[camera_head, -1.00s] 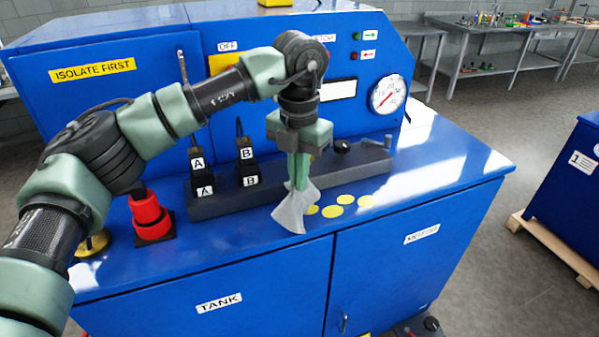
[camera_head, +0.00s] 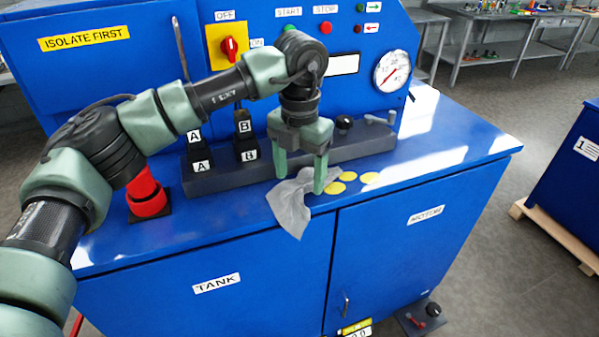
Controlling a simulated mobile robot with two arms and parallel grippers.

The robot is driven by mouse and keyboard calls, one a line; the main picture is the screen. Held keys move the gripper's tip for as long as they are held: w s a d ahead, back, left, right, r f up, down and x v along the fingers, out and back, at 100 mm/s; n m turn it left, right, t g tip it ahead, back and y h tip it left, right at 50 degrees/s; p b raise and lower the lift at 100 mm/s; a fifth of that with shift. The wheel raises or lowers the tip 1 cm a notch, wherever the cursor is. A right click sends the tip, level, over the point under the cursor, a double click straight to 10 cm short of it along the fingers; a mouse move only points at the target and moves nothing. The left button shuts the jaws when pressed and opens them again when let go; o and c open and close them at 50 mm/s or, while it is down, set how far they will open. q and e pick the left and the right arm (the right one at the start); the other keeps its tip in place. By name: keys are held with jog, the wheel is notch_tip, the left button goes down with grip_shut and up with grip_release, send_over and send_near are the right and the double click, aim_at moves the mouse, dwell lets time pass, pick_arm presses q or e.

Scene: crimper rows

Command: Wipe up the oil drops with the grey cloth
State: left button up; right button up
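The grey cloth (camera_head: 290,207) lies crumpled on the blue worktop at its front edge, and its lower corner hangs over the edge. Yellow oil drops show just right of the cloth: one (camera_head: 336,187) close to it, one (camera_head: 348,176) behind and one (camera_head: 371,178) further right. Whether the cloth covers another drop I cannot tell. My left gripper (camera_head: 301,181) points down over the cloth with its fingers spread. Its right finger is in front of the cloth's right part, and its left finger is at the back left. My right gripper is out of view.
A dark bar with plugs A (camera_head: 199,163) and B (camera_head: 246,150) and a crank handle (camera_head: 380,118) runs behind the cloth. A red fitting (camera_head: 148,197) stands at left. A red switch (camera_head: 230,47) and a gauge (camera_head: 391,70) are on the panel. The worktop's right part (camera_head: 450,140) is clear.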

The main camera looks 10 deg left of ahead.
pick_arm(q)
jog(key=shift+f, duration=0.15)
jog(key=shift+f+b, duration=0.85)
jog(key=shift+f, duration=0.2)
jog(key=shift+r, duration=0.1)
jog(key=shift+c, duration=0.8)
grip_shut()
